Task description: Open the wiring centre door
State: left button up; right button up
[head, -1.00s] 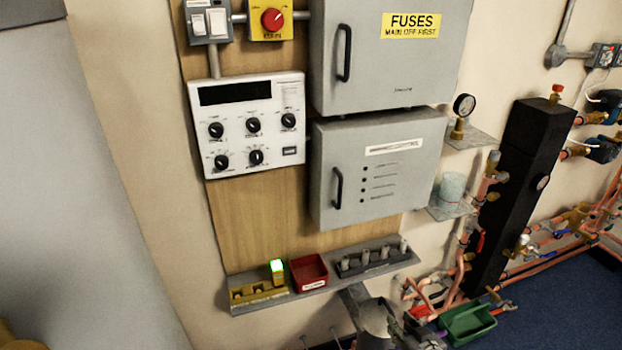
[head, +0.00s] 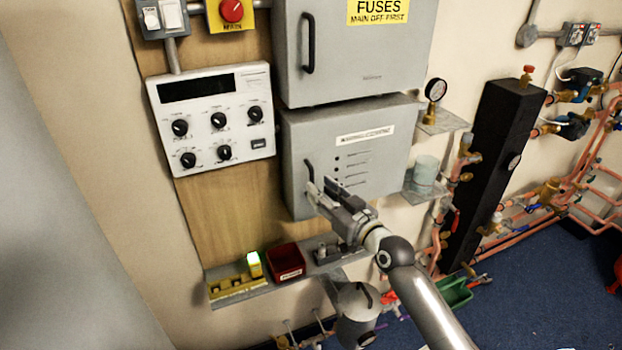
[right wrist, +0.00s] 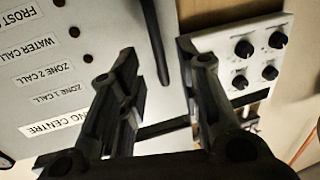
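The wiring centre (head: 385,155) is a grey box below the fuse box, with a white label and a column of small dark dots. Its door looks shut. Its black bar handle (head: 309,172) is at the door's left side, its lower part partly hidden by my gripper. My right gripper (head: 320,188) is open in front of the handle. In the right wrist view the handle (right wrist: 156,42) shows between the two spread fingers (right wrist: 163,65), beyond their tips; I cannot tell whether they touch it. My left gripper is not in view.
The grey fuse box (head: 350,60) with its own handle is just above. A white control panel (head: 212,120) is to the left. A shelf below holds a red bin (head: 286,262) and a yellow block (head: 236,288). A gauge (head: 435,90) and a cup (head: 425,175) stand to the right.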

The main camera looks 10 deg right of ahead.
jog(key=shift+p+x, duration=0.35)
jog(key=shift+x, duration=2.2)
jog(key=shift+c, duration=0.4)
grip_shut()
